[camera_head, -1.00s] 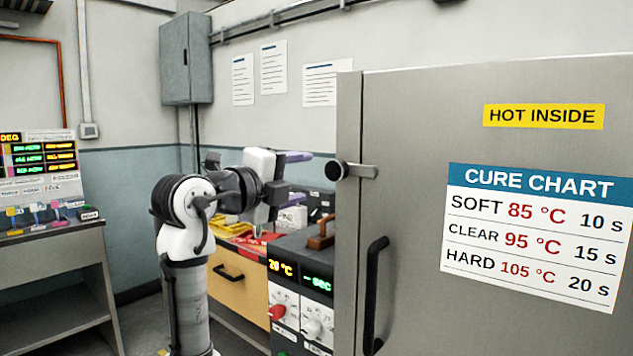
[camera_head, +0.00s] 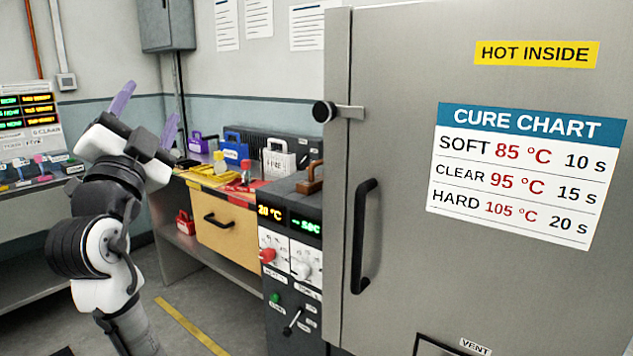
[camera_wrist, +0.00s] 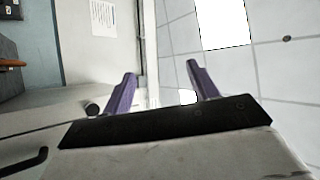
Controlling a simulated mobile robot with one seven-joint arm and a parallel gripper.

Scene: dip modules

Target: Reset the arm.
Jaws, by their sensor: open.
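My gripper (camera_head: 146,108) is at the left in the head view, raised on my bent arm with its two purple fingers pointing up. The fingers are spread apart and nothing is between them. In the wrist view my gripper (camera_wrist: 162,85) also shows open and empty, with the ceiling and wall behind it. It is clear of the bench and the cabinet and touches nothing that I can see.
A large grey cabinet (camera_head: 400,60) with a closed door and black handle (camera_head: 362,235) fills the right. A control panel (camera_head: 290,255) stands beside it. A workbench (camera_head: 180,265) behind holds purple, blue and white carriers. A display rack (camera_head: 30,140) is at far left.

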